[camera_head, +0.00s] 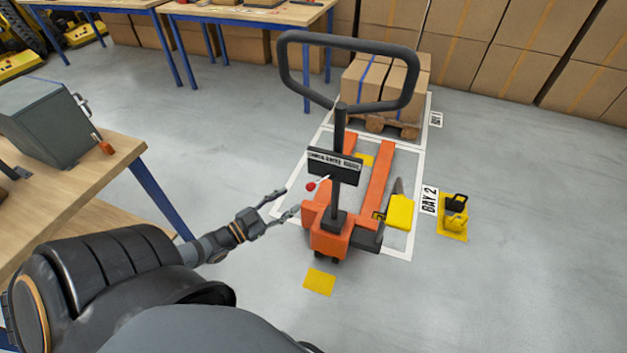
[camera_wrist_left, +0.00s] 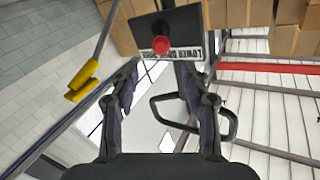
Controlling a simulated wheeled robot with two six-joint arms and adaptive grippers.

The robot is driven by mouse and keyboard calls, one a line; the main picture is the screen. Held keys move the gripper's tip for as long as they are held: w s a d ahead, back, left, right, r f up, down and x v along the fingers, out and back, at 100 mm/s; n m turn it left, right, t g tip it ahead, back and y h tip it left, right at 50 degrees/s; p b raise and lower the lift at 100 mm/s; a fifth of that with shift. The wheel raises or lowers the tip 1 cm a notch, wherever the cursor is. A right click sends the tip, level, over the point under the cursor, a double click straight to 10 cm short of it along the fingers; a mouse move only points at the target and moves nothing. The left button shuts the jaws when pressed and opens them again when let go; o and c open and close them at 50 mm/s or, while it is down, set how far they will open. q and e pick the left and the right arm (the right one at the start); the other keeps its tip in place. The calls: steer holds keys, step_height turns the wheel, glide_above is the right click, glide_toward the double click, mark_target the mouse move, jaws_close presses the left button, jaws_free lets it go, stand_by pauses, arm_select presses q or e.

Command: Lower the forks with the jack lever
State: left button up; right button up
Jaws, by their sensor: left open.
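The orange pallet jack (camera_head: 329,239) stands on the floor with its black loop handle (camera_head: 347,44) upright. A black plate with a white label (camera_head: 335,161) sits on its mast. The jack lever's red knob (camera_head: 311,186) sticks out at the left of the mast below the plate. In the left wrist view the red knob (camera_wrist_left: 161,45) is ahead, in line with the gap between the fingers. The orange forks (camera_head: 376,184) point away from me; their height is hard to tell. My left gripper (camera_head: 288,204) is open and empty, left of the mast and apart from the knob. My right gripper is not in view.
A pallet with cartons (camera_head: 380,84) stands beyond the forks. A yellow block (camera_head: 400,212) is beside the right fork, and a yellow and black item (camera_head: 455,213) is by the BAY 2 sign (camera_head: 429,200). A wooden bench (camera_head: 105,158) is at left.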

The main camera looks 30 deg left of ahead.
mark_target(307, 189)
arm_select(q)
steer(key=b+x, duration=0.1)
steer(key=x, duration=0.2)
steer(key=b+x, duration=0.2)
steer(key=x, duration=0.1)
steer(key=b+x, duration=0.2)
steer(key=x, duration=0.1)
steer(key=shift+w+f, duration=0.1)
steer(key=shift+f, duration=0.2)
steer(key=shift+w+r, duration=0.1)
steer(key=shift+w, duration=0.2)
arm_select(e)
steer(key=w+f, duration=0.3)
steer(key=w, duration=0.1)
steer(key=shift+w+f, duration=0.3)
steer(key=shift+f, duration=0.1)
arm_select(q)
steer(key=shift+c, duration=0.4)
jaws_close()
